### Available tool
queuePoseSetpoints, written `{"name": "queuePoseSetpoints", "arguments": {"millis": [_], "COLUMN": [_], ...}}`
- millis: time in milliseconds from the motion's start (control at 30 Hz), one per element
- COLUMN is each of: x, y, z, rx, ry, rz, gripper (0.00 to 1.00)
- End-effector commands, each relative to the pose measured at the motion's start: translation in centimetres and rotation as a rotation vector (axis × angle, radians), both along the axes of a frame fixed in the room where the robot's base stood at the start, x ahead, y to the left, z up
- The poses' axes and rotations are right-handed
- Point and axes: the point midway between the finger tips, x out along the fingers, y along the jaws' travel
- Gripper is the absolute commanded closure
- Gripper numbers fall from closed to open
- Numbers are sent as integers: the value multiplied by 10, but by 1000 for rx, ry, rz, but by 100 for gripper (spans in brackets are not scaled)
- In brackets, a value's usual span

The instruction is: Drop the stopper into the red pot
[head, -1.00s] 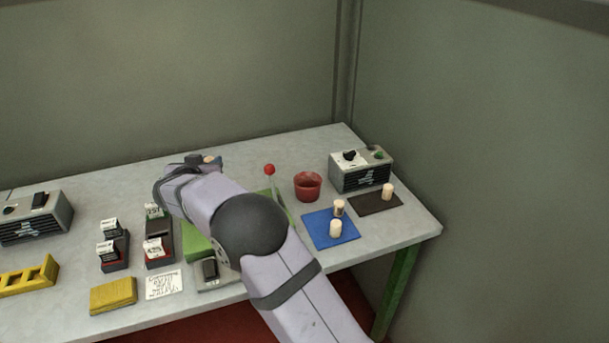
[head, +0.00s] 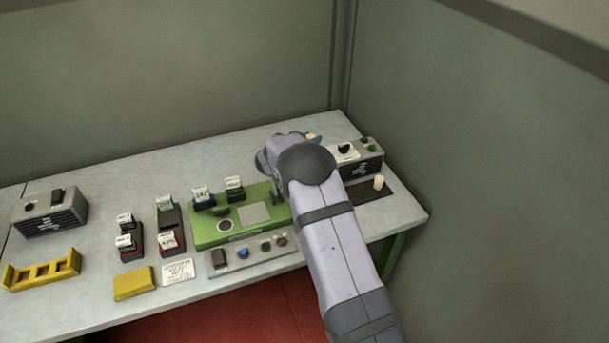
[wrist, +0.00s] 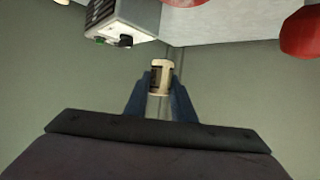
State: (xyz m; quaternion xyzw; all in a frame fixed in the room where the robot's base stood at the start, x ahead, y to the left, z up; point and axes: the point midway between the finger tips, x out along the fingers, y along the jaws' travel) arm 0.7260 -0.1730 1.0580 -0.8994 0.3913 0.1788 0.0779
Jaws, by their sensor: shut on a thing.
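My gripper (wrist: 161,84) is shut on a cream stopper (wrist: 161,66) with a dark patch on its side, seen in the wrist view. The stopper is held between the two dark fingers, apart from the pot. The red pot (wrist: 184,3) shows only in part at the top edge of the wrist view, beyond the stopper. Another cream stopper (head: 378,183) stands on the dark mat (head: 362,194) at the right.
A grey box with knobs (head: 361,168) stands at the back right; it also shows in the wrist view (wrist: 122,22). A green panel (head: 208,231) lies left of my arm.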

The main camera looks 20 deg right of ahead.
Motion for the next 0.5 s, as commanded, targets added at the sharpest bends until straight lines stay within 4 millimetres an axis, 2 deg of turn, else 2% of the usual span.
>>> {"name": "queuePoseSetpoints", "arguments": {"millis": [267, 500], "x": [-1, 0], "y": [-1, -1], "z": [-5, -22], "rx": [0, 0], "ry": [0, 0], "rz": [-2, -1], "gripper": [98, 98]}}
